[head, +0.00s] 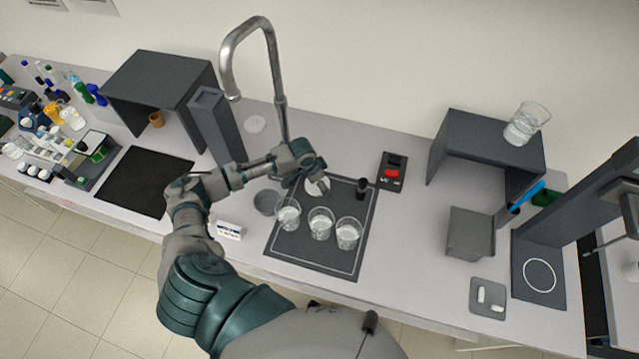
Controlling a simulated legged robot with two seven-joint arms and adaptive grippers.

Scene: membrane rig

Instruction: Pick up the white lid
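A flat white round disc (255,123), which looks like a lid, lies on the bench behind the mat, near the base of the faucet. A second white round piece (317,187) sits at the back of the dark mat (312,258), right by my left gripper (318,178). I cannot tell which of the two is the lid. My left gripper is over the back of the mat and partly covers this second piece. Its fingers are too small to show whether they are open, shut or touching the piece. My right gripper is not in view.
Three glass beakers (320,223) stand on the mat, with a grey round dish (267,202) at its left edge. A tall faucet (278,90) and a dark column (217,125) stand behind my arm. A small black cylinder (362,188) and a red-switched box (392,172) are to the right.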

